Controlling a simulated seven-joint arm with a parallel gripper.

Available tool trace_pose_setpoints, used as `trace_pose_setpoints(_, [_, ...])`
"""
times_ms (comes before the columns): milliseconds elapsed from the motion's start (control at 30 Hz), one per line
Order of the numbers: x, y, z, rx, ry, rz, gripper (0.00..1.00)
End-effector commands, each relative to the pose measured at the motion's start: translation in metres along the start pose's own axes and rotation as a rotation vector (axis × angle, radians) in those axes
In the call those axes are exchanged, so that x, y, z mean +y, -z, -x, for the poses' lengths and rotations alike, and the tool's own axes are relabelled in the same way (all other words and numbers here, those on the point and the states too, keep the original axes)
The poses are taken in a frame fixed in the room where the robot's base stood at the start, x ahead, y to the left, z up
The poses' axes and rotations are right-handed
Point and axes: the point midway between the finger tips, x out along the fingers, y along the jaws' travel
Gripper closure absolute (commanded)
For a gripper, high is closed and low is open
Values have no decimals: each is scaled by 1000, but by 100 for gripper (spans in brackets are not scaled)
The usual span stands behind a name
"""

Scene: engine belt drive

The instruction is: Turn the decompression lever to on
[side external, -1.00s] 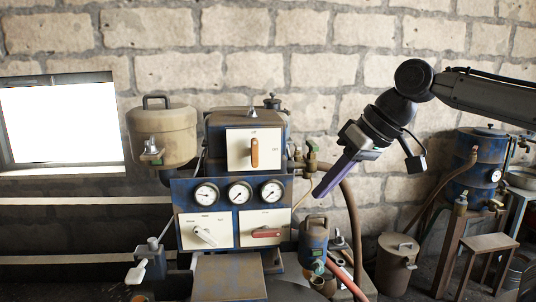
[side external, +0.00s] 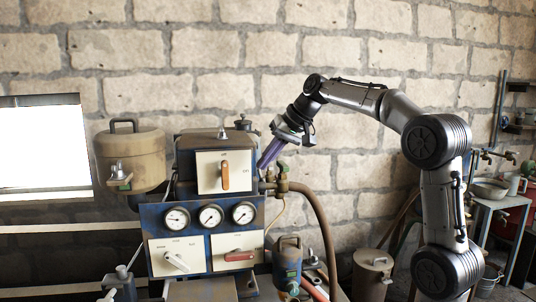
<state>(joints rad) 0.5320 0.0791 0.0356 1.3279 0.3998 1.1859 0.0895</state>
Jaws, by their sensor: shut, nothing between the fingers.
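The engine's blue housing (side external: 160,214) carries three cream plates with levers. The top plate (side external: 208,168) has an orange-brown lever (side external: 225,176) pointing straight up and down. The lower left plate has a white lever (side external: 176,261) slanting down to the right. The lower right plate has a red lever (side external: 240,256) lying level. The lettering is too small to read, so I cannot tell which is the decompression lever. My gripper (side external: 263,167) is shut and empty, its purple fingers slanting down to the left, close to the right edge of the top plate in the picture.
Three round gauges (side external: 210,217) sit between the upper and lower plates. A brass valve (side external: 282,177) and a brown hose (side external: 322,215) lie just right of and below my fingers. A tan tank (side external: 130,157) stands left. The space before the top plate looks clear.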

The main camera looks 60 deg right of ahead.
Motion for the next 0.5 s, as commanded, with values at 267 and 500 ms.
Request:
trace_pose_setpoints(267, [0,-1,-56,-4,0,2,100])
trace_pose_setpoints(500, [-28,-1,-70,-2,1,3,100])
